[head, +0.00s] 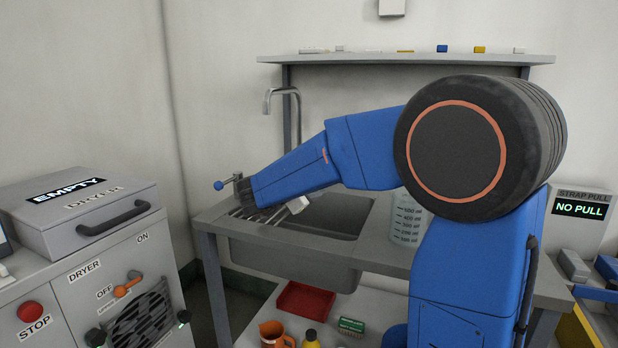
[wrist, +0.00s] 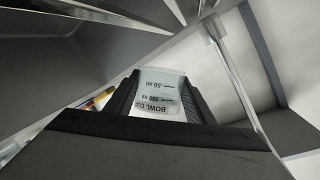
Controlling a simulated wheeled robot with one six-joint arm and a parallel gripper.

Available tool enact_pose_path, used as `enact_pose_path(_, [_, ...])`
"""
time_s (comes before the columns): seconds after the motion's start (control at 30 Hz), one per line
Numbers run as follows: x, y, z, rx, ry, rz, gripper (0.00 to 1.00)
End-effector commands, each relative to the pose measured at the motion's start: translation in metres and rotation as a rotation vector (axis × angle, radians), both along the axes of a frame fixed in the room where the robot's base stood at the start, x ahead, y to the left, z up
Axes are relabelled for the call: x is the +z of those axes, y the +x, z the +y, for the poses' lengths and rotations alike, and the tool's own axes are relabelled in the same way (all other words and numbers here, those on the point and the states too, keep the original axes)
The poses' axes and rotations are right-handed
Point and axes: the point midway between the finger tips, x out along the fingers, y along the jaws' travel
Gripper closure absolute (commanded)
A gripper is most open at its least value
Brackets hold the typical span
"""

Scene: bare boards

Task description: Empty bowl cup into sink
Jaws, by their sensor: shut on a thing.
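My gripper (wrist: 158,105) is shut on the bowl cup (wrist: 162,80), a pale, translucent cup with volume marks and a partly cut-off "BOWL C" label. In the head view a small whitish piece, likely the same cup (head: 298,204), shows tilted just below my blue forearm, over the sink. The sink (head: 290,262) is a grey metal basin in a counter. The cup's contents cannot be made out. My forearm hides part of the gripper in the head view.
A curved tap (head: 283,94) stands behind the sink. A clear measuring jug (head: 407,218) stands on the counter right of the basin, partly behind my arm. A dryer (head: 100,250) is at left.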

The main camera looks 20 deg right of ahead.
Motion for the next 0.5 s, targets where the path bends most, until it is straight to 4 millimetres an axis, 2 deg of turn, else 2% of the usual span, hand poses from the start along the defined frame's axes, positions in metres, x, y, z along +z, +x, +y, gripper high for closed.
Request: enact_pose_path(0.5, [-0.008,0.023,0.006,0.0,-0.107,0.407,0.74])
